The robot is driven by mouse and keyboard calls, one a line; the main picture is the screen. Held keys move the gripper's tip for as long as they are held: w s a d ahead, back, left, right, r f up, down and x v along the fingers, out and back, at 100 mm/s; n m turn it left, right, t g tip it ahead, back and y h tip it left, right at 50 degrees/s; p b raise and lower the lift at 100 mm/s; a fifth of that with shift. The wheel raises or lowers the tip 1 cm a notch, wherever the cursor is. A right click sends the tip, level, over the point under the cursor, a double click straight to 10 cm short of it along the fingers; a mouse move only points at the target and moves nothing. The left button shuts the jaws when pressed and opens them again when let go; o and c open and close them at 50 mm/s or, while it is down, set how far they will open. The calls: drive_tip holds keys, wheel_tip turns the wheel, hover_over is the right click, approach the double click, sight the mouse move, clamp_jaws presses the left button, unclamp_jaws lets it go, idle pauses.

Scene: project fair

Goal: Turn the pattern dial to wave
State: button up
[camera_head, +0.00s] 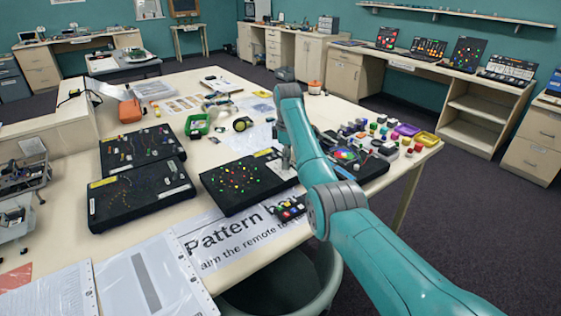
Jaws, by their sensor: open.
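I cannot make out a pattern dial or a wave mark in the head view. A black board with lit coloured dots (236,185) lies near the table's front edge. A white sign reading "Pattern b..." and "aim the remote to" (215,240) lies in front of it, partly covered by my arm. A small black unit with coloured buttons (290,209) rests by the sign. My gripper (287,163) points down at the right end of the dotted board, open and small in view. I cannot tell whether it touches anything.
Two more black boards (135,190) (140,147) lie to the left. A green bin (197,126) and tape roll (242,124) stand behind. A black panel with a colourful display (346,154) and several small coloured blocks crowd the right, partly behind my arm.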

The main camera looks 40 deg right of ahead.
drive_tip(key=shift+f, duration=0.35)
clamp_jaws()
